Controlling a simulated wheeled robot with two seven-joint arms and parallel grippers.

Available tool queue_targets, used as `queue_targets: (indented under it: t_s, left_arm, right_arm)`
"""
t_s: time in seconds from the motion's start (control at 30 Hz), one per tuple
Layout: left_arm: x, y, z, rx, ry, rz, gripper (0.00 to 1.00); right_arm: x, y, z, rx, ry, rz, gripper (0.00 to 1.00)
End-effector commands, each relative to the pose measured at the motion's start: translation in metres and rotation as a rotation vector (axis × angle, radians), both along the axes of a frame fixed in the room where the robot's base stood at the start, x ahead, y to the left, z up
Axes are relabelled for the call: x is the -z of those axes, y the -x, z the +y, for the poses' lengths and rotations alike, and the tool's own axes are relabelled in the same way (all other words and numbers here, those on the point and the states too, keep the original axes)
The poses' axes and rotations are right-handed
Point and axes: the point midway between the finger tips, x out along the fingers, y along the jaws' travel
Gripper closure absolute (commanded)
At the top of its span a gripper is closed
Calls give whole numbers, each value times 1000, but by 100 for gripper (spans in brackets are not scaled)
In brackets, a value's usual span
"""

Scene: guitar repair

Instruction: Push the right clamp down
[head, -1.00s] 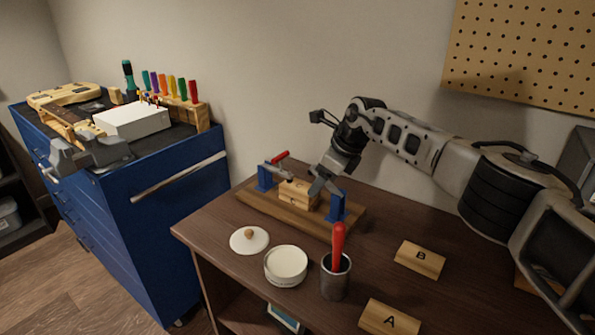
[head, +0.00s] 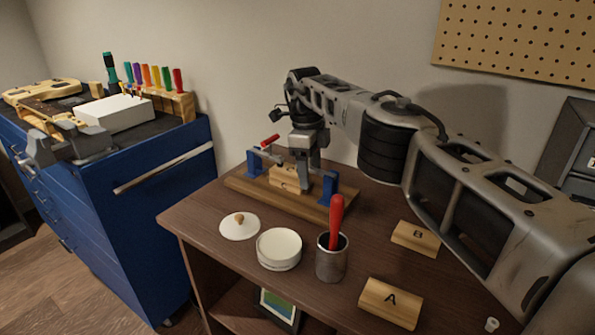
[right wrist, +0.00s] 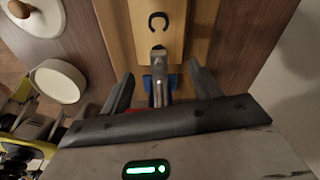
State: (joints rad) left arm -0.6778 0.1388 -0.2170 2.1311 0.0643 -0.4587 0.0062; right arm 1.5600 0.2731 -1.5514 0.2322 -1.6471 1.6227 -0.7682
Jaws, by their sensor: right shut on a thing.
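The right clamp (head: 329,188) is blue and stands at the right end of a wooden base board (head: 240,185). My right gripper (head: 304,180) points down at this clamp and partly hides it. In the right wrist view, the clamp's metal arm (right wrist: 158,85) lies between the fingers of my right gripper (right wrist: 162,82), with a bit of red under them. My right gripper is shut on the right clamp. The left clamp (head: 253,162) is blue with a raised red handle (head: 270,140). A wooden block (head: 283,178) sits between the clamps.
A red-handled tool (head: 337,220) stands in a metal cup (head: 331,262) in front of the board. A white jar (head: 279,248) and its lid (head: 240,227) lie nearby. Blocks A (head: 390,303) and B (head: 415,239) are at right. A blue cabinet (head: 160,230) stands left.

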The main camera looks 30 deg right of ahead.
Motion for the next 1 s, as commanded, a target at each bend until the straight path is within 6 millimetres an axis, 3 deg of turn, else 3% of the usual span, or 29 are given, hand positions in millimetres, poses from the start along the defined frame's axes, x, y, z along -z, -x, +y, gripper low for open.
queue_targets:
  t_s: [0.4, 0.43, 0.5, 0.83, 1.0]
  left_arm:
    - [0, 0, 0, -1, 2, 1, 56]
    - [0, 0, 0, -1, 2, 1, 56]
    - [1, 1, 0, -1, 1, 1, 56]
    - [-1, 1, 1, 0, -2, 5, 56]
    - [-15, 4, 3, 3, -24, 16, 56]
  right_arm:
    - [2, 1, -2, 5, 3, 6, 78]
    - [2, 1, -2, 5, 3, 6, 32]
    - [2, 1, -2, 5, 3, 6, 16]
    - [-3, 1, -2, 3, 4, 6, 16]
    - [-25, 1, -2, 4, 4, 6, 16]
